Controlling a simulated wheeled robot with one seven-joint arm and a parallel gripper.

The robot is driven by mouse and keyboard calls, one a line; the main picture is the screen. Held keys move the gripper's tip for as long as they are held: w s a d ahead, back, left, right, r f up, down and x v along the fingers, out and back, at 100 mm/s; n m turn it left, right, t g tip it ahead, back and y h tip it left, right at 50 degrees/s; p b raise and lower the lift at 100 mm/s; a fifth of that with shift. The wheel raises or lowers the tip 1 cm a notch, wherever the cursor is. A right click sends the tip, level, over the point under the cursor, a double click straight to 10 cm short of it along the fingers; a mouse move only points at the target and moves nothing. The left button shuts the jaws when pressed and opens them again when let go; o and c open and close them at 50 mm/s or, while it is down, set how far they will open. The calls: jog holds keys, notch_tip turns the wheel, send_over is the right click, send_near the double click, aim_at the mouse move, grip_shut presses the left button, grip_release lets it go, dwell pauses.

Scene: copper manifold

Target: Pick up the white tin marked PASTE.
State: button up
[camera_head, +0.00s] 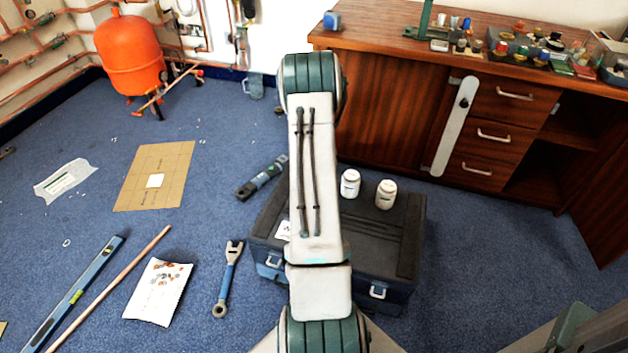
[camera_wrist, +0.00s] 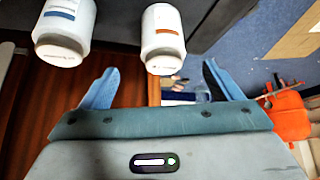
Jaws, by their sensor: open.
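Two white tins stand close together on the dark toolbox: a left tin (camera_head: 350,183) and a right tin (camera_head: 386,193) in the head view. In the wrist view one white tin has an orange label band (camera_wrist: 164,38) and the other a blue label band (camera_wrist: 64,32). Their lettering is too small to read, so I cannot tell which is marked PASTE. My gripper (camera_wrist: 161,74) is open and empty, its blue fingers spread apart. The orange-banded tin appears between the finger directions, the blue-banded one beyond the left finger. My arm hides the gripper in the head view.
The toolbox (camera_head: 407,235) stands on blue carpet beside a wooden cabinet (camera_head: 385,105) with a cluttered top. A wrench (camera_head: 228,280), cardboard sheet (camera_head: 140,188), spirit level (camera_head: 75,292) and copper pipe (camera_head: 112,285) lie on the floor at left. An orange vessel (camera_head: 130,55) stands behind.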

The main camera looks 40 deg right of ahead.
jog(key=b+x, duration=0.1)
jog(key=x, duration=0.4)
jog(key=shift+f, duration=0.1)
jog(key=b+x, duration=0.2)
jog(key=x, duration=0.3)
jog(key=shift+w+a+f, duration=0.1)
jog(key=shift+w+f, duration=0.05)
jog(key=shift+w, duration=0.05)
jog(key=c, duration=1.3)
